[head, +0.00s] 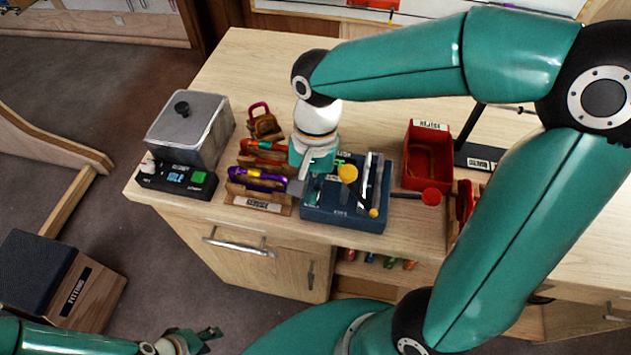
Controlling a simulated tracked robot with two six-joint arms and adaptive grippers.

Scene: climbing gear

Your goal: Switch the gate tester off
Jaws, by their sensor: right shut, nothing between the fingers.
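I cannot read a label that settles which device is the gate tester. One candidate is the black stand (478,152) at the back right of the bench, with an upright post and a small label, partly hidden by my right arm. The other is the black control panel (176,182) with a green button, blue display and pale knob, in front of a grey lidded tank (190,125). My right gripper (297,187) is shut and empty, over the gap between the wooden rack and blue tray. My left gripper (205,338) is low at the bottom edge, off the bench; its jaw opening is unclear.
The wooden rack (258,200) holds colored carabiners. The blue tray (345,217) holds tools, including a yellow-headed one. A red bin (428,155) stands right of it, with a red-ended tool (431,196) in front. A dark-fronted wooden box (62,280) stands on the floor.

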